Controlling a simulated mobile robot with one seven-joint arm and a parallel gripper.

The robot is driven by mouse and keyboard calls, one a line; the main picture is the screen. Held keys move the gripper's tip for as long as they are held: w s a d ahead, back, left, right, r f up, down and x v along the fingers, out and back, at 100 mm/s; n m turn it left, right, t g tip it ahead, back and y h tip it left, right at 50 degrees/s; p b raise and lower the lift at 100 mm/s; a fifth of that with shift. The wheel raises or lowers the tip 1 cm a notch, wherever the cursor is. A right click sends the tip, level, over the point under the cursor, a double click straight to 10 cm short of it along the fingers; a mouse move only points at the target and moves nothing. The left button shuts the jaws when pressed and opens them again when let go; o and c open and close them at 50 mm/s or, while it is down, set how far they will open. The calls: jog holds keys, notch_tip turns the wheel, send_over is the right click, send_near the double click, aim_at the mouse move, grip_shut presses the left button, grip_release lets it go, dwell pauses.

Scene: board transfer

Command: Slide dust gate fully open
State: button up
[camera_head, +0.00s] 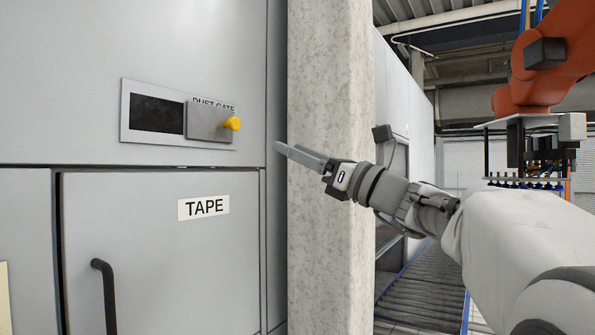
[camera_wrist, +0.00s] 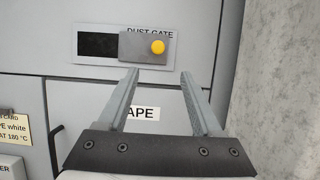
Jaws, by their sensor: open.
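The dust gate is a grey sliding plate (camera_head: 207,122) with a yellow knob (camera_head: 232,124), set in a pale framed panel (camera_head: 172,138) on the grey cabinet. The plate covers the right part of the panel and part of the DUST GATE lettering. A dark opening (camera_head: 157,113) shows to its left. In the wrist view the plate (camera_wrist: 135,48) and yellow knob (camera_wrist: 158,47) are ahead of the fingers. My gripper (camera_head: 297,152) is to the right of and lower than the knob, apart from it. Its two fingers are spread and empty in the wrist view (camera_wrist: 160,75).
A cabinet door labelled TAPE (camera_head: 204,207) with a black handle (camera_head: 104,290) is below the gate. A concrete pillar (camera_head: 330,80) stands right of the cabinet, close to my gripper. An orange robot arm (camera_head: 550,65) and a roller conveyor (camera_head: 425,295) are farther right.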

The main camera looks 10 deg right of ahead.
jog(key=shift+v, duration=1.7)
